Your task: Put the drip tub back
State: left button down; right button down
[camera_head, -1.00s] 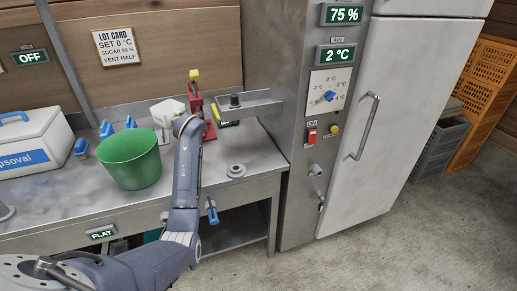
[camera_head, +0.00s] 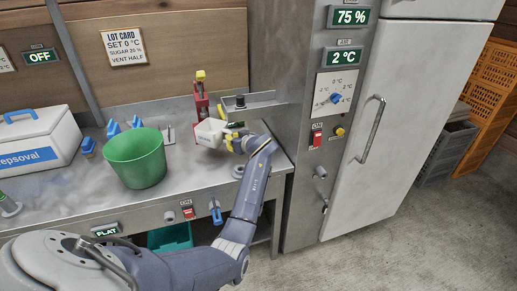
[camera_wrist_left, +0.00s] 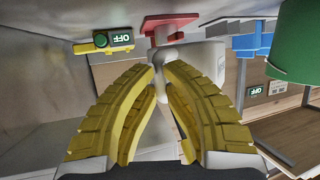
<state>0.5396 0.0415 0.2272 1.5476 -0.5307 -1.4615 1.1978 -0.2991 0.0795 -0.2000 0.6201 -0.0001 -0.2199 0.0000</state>
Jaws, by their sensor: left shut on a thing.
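A small white tub (camera_head: 209,132), which I take for the drip tub, is at my left gripper (camera_head: 231,137), in front of the red stand (camera_head: 201,103) on the steel bench. My left gripper's yellow fingers are closed on the tub from its right side. In the left wrist view the fingers (camera_wrist_left: 160,75) come together at the pale tub (camera_wrist_left: 207,58), with the red stand's base (camera_wrist_left: 168,22) just beyond. The fingers hide part of the tub, and I cannot tell whether it touches the bench. My right gripper is out of view.
A green bucket (camera_head: 136,160) stands left of the tub. A white cooler box (camera_head: 35,150) is further left. A steel bracket (camera_head: 252,103) is behind the gripper, and the tall cabinet (camera_head: 300,200) bounds the right. A teal bin (camera_head: 170,237) sits below the bench.

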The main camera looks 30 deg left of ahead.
pick_arm(q)
jog(key=w+d, duration=0.2)
jog(key=w+d+f, duration=0.1)
jog(key=w+d, duration=0.1)
jog(key=w, duration=0.1)
jog(key=w+d, duration=0.3)
jog(key=shift+w+f, duration=0.2)
jog(key=shift+w, duration=0.05)
jog(key=shift+f, duration=2.5)
jog(key=shift+w+d+f, duration=0.15)
jog(key=shift+f, duration=0.15)
jog(key=c, duration=1.5)
grip_release()
jog(key=shift+f, duration=0.1)
